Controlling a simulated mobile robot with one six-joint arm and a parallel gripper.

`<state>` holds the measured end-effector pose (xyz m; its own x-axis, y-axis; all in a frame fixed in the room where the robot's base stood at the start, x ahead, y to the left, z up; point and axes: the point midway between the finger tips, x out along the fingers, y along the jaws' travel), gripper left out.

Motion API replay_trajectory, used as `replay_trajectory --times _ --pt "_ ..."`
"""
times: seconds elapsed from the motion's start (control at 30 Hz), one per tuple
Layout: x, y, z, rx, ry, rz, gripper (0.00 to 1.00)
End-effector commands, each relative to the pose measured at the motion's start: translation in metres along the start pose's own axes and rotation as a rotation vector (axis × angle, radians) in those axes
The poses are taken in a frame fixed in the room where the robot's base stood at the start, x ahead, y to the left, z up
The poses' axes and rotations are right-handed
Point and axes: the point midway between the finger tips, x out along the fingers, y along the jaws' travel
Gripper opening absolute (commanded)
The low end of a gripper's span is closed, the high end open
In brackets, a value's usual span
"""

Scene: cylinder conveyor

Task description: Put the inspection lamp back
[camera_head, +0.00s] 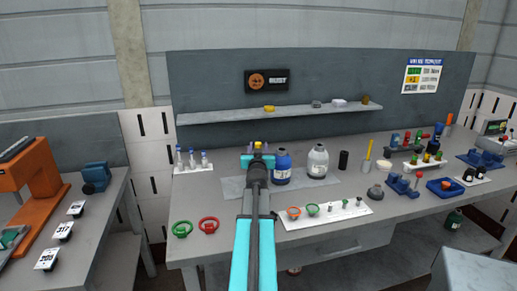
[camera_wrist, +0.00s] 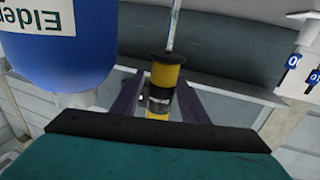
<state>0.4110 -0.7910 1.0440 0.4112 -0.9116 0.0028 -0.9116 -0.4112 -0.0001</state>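A yellow-and-black striped handle (camera_wrist: 166,78) with a thin metal rod stands between the fingers of my gripper (camera_wrist: 162,92) in the wrist view. The fingers lie close against both sides, and my gripper appears shut on it. I cannot tell for sure that this is the inspection lamp. In the head view, my gripper (camera_head: 257,149) is over the back middle of the bench (camera_head: 232,220), left of the blue bottle, with a bit of yellow showing between its fingers. The rod's far end is out of sight.
A blue bottle (camera_head: 282,167) is close beside my gripper; it also fills the upper left of the wrist view (camera_wrist: 60,50). A white bottle (camera_head: 317,161) and a black cylinder (camera_head: 343,160) stand further right. A tube rack (camera_head: 194,168) is left. A shelf (camera_head: 230,115) runs behind.

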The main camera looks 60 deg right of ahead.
Motion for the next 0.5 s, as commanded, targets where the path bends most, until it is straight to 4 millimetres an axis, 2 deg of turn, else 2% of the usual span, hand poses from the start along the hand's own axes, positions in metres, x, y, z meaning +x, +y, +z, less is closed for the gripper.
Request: replay_trajectory --times 0.4,0.5 --pt "0.0000 0.0000 -0.0043 0.000 0.000 0.000 0.40" --pt "-0.0060 0.0000 -0.0028 0.000 0.000 0.000 0.40"
